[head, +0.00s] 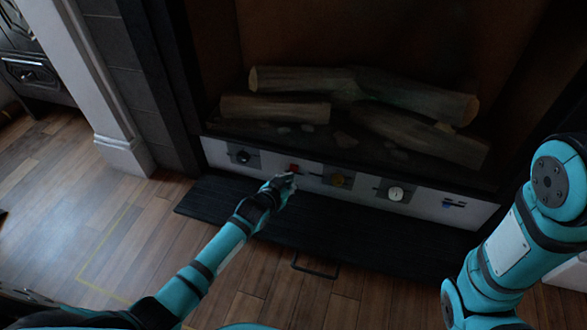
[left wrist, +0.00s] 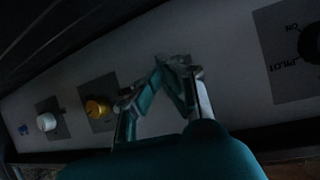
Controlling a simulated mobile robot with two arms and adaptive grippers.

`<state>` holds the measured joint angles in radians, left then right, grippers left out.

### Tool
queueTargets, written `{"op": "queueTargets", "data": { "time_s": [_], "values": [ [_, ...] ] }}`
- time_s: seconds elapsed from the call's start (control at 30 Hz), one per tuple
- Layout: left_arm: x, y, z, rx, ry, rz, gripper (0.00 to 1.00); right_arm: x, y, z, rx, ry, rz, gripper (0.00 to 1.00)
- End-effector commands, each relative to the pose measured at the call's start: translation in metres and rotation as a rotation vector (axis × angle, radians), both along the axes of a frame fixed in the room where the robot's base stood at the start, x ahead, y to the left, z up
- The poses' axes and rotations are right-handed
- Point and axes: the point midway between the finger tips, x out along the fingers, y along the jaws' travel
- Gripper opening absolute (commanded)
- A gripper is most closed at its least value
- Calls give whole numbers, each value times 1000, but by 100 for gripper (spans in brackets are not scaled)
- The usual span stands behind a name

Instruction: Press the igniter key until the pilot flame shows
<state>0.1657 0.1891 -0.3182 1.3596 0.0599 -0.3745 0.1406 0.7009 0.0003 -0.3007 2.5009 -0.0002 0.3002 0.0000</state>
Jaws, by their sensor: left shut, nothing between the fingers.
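The red igniter key (head: 294,168) sits on the pale control panel (head: 222,153) below the logs. My left gripper (head: 288,180) is shut and empty, with its fingertips just at the red key; I cannot tell whether they touch it. In the left wrist view the closed fingers (left wrist: 172,68) point at the panel, and the key is hidden behind them. A black knob (head: 243,157) is left of the key; in the left wrist view its plate (left wrist: 285,50) reads "PILOT" and "ON". The firebox is dark, with no flame visible. My right gripper is out of view.
Right of the key are a yellow knob (head: 340,180), a white knob (head: 395,193) and a blue switch (head: 453,204). Several logs (head: 300,80) lie behind the panel. A dark slab with a handle (head: 314,270) lies in front. Wooden floor at left is clear.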

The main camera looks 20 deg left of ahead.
Motion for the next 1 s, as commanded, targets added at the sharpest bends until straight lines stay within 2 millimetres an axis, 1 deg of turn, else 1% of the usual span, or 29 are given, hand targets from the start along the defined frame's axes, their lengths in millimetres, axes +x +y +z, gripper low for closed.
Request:
{"op": "queueTargets", "data": {
  "time_s": [0.47, 0.8, 1.0],
  "values": [
    [0, 0, 0, 0, 0, 0, 0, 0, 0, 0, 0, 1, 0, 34],
    [9, -1, 1, 0, -1, 0, 0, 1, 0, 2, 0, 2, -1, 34],
    [8, -1, 0, 0, 0, 0, 0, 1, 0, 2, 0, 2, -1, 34]
  ]
}}
